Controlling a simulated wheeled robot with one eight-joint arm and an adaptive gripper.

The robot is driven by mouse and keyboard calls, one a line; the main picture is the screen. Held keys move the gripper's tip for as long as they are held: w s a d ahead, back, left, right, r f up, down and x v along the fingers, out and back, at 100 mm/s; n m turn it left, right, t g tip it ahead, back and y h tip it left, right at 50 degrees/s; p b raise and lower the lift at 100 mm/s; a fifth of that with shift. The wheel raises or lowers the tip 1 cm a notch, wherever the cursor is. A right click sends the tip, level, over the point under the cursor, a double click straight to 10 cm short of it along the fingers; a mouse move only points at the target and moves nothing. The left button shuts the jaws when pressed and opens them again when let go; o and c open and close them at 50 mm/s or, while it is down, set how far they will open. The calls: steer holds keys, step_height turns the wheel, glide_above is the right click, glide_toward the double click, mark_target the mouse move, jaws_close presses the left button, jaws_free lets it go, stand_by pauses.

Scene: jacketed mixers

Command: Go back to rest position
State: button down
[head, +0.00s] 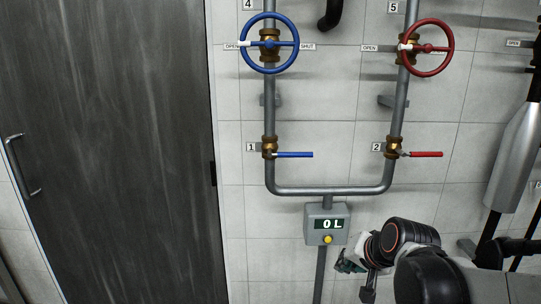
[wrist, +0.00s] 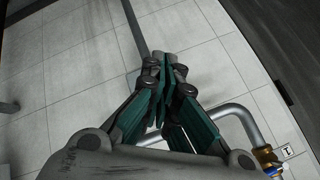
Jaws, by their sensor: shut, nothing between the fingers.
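My gripper (head: 347,263) shows at the lower right of the head view, just below the grey meter box (head: 326,225) reading "0 L" with a yellow button. In the wrist view my gripper (wrist: 168,72) has its green-padded fingers together, with nothing held. I cannot tell from the head view how far the gripper is from the wall or the box.
Above are a blue handwheel (head: 268,43), a red handwheel (head: 429,47), a blue lever (head: 294,155) and a red lever (head: 425,154), both horizontal. A dark door (head: 110,150) stands at left. A metal vessel (head: 515,155) and pipes stand at right.

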steer(key=s+d+r+n+h, duration=0.1)
steer(key=s+n, duration=0.2)
steer(key=s, duration=0.6)
steer(key=s+r+n+g+h, duration=0.1)
steer(key=s+n, duration=0.1)
steer(key=s, duration=0.7)
steer(key=shift+s+d+r+n, duration=0.15)
steer(key=shift+d+r+n, duration=0.1)
steer(key=shift+d+n, duration=0.15)
